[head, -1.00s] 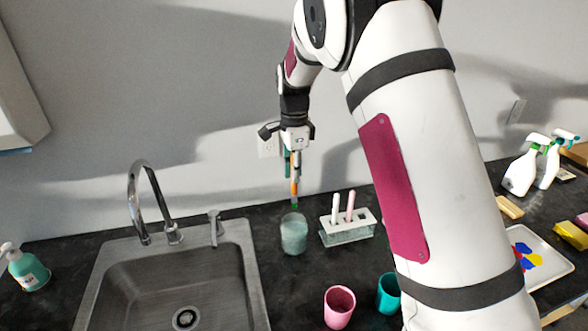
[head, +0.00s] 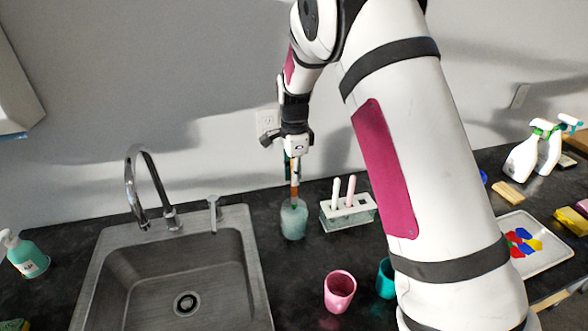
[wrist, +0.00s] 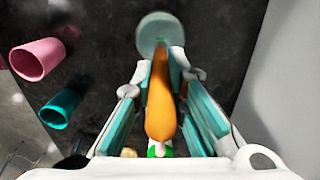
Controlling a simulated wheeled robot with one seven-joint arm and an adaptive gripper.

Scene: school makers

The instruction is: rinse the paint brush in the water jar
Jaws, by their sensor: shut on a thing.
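My gripper (head: 292,172) is shut on the paint brush (head: 295,190) and holds it roughly upright, bristles down. In the wrist view, the brush's orange handle (wrist: 161,100) lies between my two fingers (wrist: 160,80). The water jar (head: 293,222) is a clear, pale teal cup on the dark counter, right of the sink. The brush's lower end reaches into the jar's mouth. A bit of green shows at the brush's lower end. The jar also shows beyond the fingers in the wrist view (wrist: 147,30). How deep the bristles sit is hard to tell.
A white rack (head: 362,215) with two upright handles stands close right of the jar. A pink cup (head: 340,291) and a teal cup (head: 385,281) stand nearer. The sink (head: 240,285) and faucet (head: 133,185) are left. A paint tray (head: 545,256) is far right.

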